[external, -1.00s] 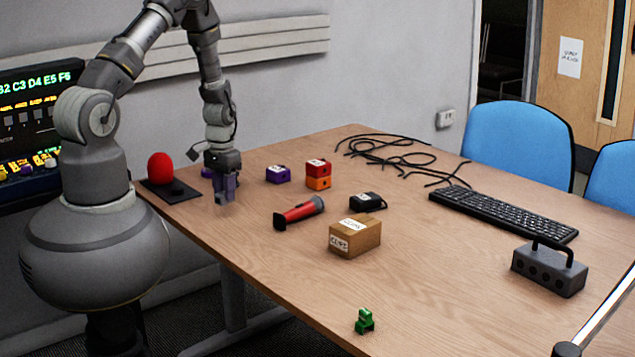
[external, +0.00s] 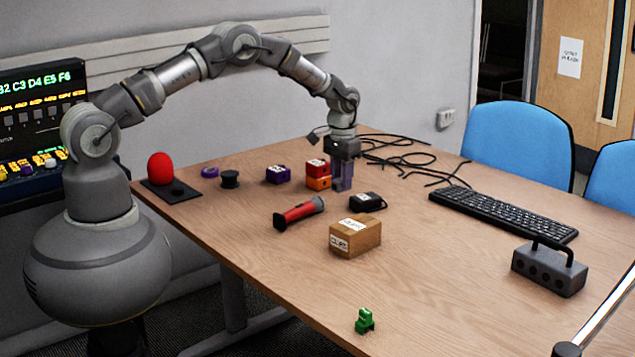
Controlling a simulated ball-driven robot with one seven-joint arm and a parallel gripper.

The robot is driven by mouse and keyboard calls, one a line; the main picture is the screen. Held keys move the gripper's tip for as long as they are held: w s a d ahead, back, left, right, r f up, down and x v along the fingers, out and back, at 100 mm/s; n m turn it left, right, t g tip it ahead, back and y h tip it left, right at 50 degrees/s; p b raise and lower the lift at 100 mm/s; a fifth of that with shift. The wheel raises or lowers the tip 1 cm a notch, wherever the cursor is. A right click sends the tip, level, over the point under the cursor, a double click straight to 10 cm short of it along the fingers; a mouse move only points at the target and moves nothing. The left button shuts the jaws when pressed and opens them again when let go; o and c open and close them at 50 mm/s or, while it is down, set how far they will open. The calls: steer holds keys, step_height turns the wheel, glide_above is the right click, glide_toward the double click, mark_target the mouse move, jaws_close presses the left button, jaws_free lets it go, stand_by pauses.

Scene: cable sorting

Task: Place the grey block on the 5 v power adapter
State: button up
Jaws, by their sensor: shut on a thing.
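The black power adapter (external: 367,202) lies on the table behind the cardboard box; its label is too small to read. My gripper (external: 343,184) points down just behind and left of the adapter, beside the red and orange blocks. It is shut on a small greyish block (external: 343,172), which is hard to tell apart from the fingers. The held block looks low over the table; whether it touches the table or the stacked blocks cannot be told.
A red block (external: 317,166) sits on an orange block (external: 318,183) close left of my gripper. A purple block (external: 278,174), a red flashlight (external: 298,212), a cardboard box (external: 354,236) and black cables (external: 400,158) lie around. The front table is mostly clear.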

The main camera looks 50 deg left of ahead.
steer(key=w, duration=0.2)
steer(key=w+b, duration=0.1)
steer(key=w, duration=0.2)
steer(key=shift+w+d+f+b, duration=0.25)
steer(key=shift+w+b, duration=0.1)
step_height(320, 180, down, 4)
steer(key=shift+w+r+b, duration=0.1)
steer(key=shift+r+b, duration=0.1)
steer(key=shift+b, duration=0.9)
steer(key=shift+r, duration=0.1)
steer(key=o, duration=1)
steer(key=shift+o, duration=0.2)
